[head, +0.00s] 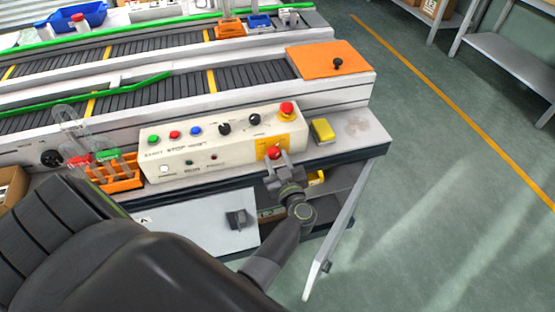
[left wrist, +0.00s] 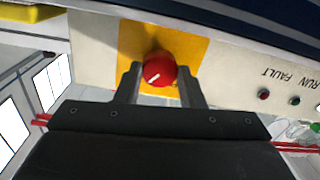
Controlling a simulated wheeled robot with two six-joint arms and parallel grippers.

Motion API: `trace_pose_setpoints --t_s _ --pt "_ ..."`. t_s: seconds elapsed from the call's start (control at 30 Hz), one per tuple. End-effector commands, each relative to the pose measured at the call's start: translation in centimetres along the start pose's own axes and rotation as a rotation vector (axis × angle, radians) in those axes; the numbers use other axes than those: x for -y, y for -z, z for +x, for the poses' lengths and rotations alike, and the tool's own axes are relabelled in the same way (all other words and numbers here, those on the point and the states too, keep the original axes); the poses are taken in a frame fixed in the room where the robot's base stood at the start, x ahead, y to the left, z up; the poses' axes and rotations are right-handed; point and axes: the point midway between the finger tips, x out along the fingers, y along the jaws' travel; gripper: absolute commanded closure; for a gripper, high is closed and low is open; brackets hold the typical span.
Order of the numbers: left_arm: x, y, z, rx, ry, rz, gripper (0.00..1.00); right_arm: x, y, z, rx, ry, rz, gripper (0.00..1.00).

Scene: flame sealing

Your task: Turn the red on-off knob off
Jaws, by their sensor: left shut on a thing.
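The red on-off knob (head: 273,153) sits on a yellow plate at the lower right of the cream control box (head: 222,143). In the left wrist view the red knob (left wrist: 160,69) shows a white mark pointing to the lower left of the picture. My left gripper (head: 278,159) is at the knob, with one finger on each side. In the left wrist view the left gripper (left wrist: 160,82) is shut on the knob. The fingers hide part of the knob's surroundings in the head view. My right gripper is not in view.
A red emergency button (head: 287,109) stands on top of the box above the knob. Green, red and blue buttons and black knobs line its top. A yellow block (head: 322,131) lies to the right. An orange rack (head: 122,174) with glass tubes stands left.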

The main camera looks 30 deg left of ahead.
Motion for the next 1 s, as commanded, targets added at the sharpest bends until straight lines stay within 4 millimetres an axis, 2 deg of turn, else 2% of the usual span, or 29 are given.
trace_pose_setpoints --t_s 0.43,1.0 --pt "-0.02 0.07 -0.01 0.012 0.000 -0.400 0.88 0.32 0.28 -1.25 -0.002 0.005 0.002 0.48" --pt "0.04 -0.07 -0.02 0.026 0.001 -0.943 0.88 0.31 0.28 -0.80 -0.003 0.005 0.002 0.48"
